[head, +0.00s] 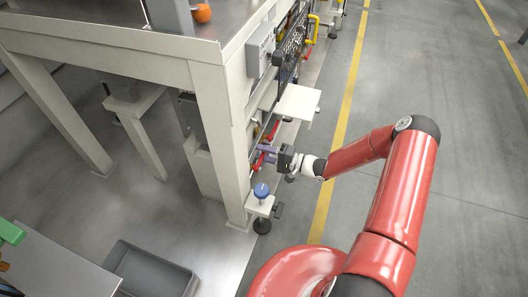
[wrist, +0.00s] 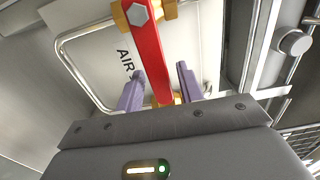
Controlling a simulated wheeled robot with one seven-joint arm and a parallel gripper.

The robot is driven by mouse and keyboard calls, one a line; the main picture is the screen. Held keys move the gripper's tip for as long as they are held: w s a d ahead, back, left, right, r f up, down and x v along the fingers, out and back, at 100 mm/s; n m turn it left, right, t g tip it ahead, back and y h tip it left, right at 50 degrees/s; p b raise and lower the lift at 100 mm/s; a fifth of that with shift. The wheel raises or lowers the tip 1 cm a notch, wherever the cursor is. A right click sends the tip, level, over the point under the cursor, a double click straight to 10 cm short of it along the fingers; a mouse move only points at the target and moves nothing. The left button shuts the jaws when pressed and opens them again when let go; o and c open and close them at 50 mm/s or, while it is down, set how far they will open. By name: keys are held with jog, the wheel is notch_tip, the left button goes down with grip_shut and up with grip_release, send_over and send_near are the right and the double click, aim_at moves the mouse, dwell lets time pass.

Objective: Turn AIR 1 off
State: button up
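A red valve lever (wrist: 149,55) with a hex bolt on a yellow-orange valve body (wrist: 165,10) fills the upper middle of the wrist view. Behind it is a pale panel (wrist: 95,50) lettered "AIR"; any number after it is hidden. My gripper (wrist: 160,85) has its two purple fingers on either side of the lever, with narrow gaps visible, so it looks open around it. In the head view my gripper (head: 267,151) reaches from the right to the side of the frame, beside red handles (head: 258,161).
The pale machine frame (head: 222,130) stands left of my arm. A white shelf plate (head: 298,103) juts out just above my gripper, and a blue-knobbed foot bracket (head: 261,192) sits below. A metal pipe and round knob (wrist: 295,42) are to the right in the wrist view. Floor at right is clear.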

jog(key=shift+o, duration=0.3)
jog(key=shift+d, duration=0.1)
jog(key=shift+v, duration=0.9)
jog(key=v, duration=0.6)
jog(key=shift+r, duration=0.1)
dwell(0.5)
